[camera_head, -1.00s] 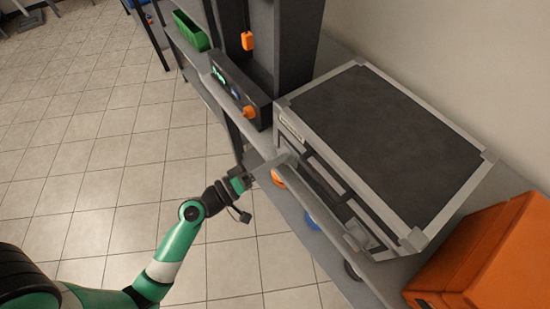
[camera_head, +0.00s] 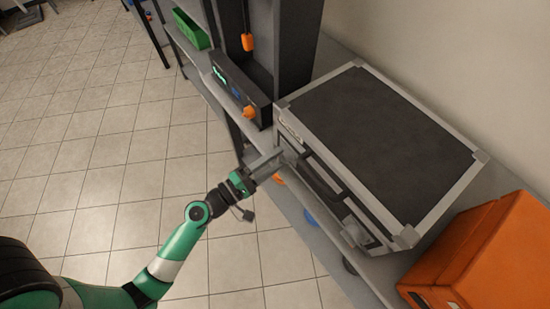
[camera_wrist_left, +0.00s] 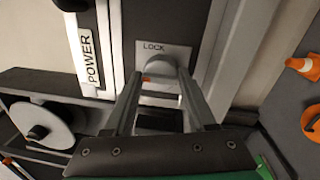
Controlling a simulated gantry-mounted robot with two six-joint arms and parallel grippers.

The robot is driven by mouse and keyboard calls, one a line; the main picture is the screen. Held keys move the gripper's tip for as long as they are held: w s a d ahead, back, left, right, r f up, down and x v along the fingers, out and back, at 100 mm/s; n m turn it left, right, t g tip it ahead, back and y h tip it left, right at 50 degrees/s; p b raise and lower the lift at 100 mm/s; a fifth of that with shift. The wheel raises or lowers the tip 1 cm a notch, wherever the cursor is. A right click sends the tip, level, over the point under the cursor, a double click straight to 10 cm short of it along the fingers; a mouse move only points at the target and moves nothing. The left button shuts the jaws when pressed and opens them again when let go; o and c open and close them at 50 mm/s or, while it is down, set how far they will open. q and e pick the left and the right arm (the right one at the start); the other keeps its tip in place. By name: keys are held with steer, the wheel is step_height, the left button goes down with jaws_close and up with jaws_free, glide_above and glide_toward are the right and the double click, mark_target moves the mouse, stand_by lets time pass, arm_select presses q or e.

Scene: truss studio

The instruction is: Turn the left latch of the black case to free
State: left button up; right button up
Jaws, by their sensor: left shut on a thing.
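The black case (camera_head: 390,140), with a dark top and grey metal edges, lies closed on the shelf at the right of the head view. My left gripper (camera_head: 280,156) reaches its front face near the left end. In the left wrist view the gripper (camera_wrist_left: 160,80) is shut on the left latch (camera_wrist_left: 163,68), a grey rounded knob on a plate marked "LOCK". A small orange-red mark shows beside the knob. The fingers hide part of the latch, so its exact angle is hard to tell. My right gripper is not in view.
An orange crate (camera_head: 470,255) stands close to the case's right end. A dark device with an orange knob (camera_head: 250,112) stands at its left. A green bin (camera_head: 191,30) is farther back. A "POWER" label (camera_wrist_left: 90,60) and a white disc (camera_wrist_left: 42,125) show in the wrist view.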

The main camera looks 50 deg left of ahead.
arm_select(q)
steer(key=shift+f, duration=0.25)
steer(key=o, duration=1.3)
steer(key=shift+r, duration=0.1)
steer(key=shift+o, duration=0.2)
steer(key=shift+r, duration=0.1)
steer(key=s+f+b, duration=0.1)
steer(key=s, duration=1)
steer(key=shift+s+a, duration=0.3)
